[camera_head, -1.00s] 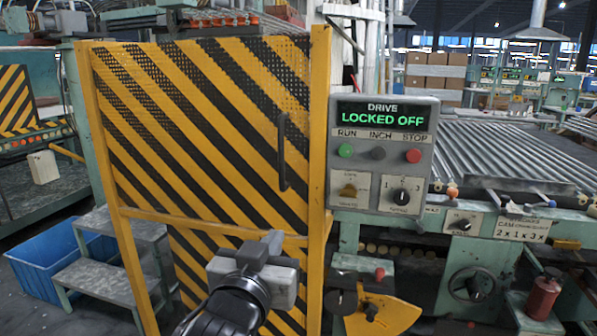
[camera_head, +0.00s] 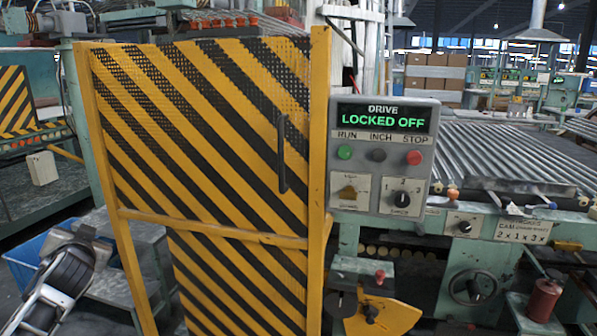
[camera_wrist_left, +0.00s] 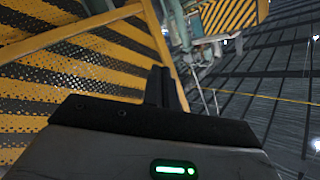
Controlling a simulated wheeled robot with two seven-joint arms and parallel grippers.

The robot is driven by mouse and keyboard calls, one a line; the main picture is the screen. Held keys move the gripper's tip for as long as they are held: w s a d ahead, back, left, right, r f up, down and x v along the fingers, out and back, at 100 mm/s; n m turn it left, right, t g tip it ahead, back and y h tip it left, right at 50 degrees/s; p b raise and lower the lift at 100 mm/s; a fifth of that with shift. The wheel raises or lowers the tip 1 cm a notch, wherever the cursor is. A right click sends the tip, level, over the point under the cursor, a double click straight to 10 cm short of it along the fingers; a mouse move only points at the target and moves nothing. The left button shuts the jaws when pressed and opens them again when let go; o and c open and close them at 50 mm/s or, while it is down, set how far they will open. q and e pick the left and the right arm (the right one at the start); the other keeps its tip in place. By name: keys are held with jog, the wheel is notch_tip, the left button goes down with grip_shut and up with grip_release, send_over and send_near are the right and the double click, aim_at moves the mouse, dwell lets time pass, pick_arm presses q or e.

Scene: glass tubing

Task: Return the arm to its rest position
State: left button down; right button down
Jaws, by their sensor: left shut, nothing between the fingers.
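My left arm shows at the lower left of the head view, with its gripper (camera_head: 84,234) in front of the grey steps and the blue bin, left of the striped guard door. In the left wrist view the two dark fingers of the left gripper (camera_wrist_left: 161,78) are together and empty. The yellow and black door (camera_head: 210,140) is closed and stands apart from the gripper; it also fills the left of the wrist view (camera_wrist_left: 80,80). My right gripper is in neither view.
A control box (camera_head: 382,155) right of the door reads "DRIVE LOCKED OFF". The blue bin (camera_head: 22,262) and grey steps (camera_head: 135,235) are close to my left arm. A yellow bracket (camera_head: 385,316) and a red canister (camera_head: 543,298) are at the lower right.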

pick_arm(q)
jog(key=s+a+r+n+g+y, duration=0.2)
jog(key=a+r+y, duration=0.15)
jog(key=a, duration=0.85)
jog(key=w+d+r+m+t+h, duration=0.2)
jog(key=w+d+m+t+h, duration=0.25)
jog(key=d+h, duration=0.2)
jog(key=s+d+f+m+g+h, duration=0.15)
jog(key=s+d+f, duration=0.35)
jog(key=d+f, duration=0.5)
jog(key=s+d+f+g+h, duration=0.1)
jog(key=s+d+f+h, duration=0.3)
jog(key=d+f, duration=0.6)
jog(key=s+d+f+g+h, duration=0.1)
jog(key=s+d+f, duration=0.3)
jog(key=s, duration=0.4)
jog(key=s+d+f+n+g, duration=0.1)
jog(key=s+d+f, duration=0.3)
jog(key=s, duration=0.5)
jog(key=s+d+f+n+g+h, duration=0.1)
jog(key=s+d+f, duration=0.2)
jog(key=s+d, duration=0.5)
jog(key=shift+s+f+h, duration=0.35)
jog(key=shift+s+f, duration=0.05)
jog(key=shift+s, duration=0.15)
jog(key=shift+d+g, duration=0.1)
jog(key=shift+g, duration=0.2)
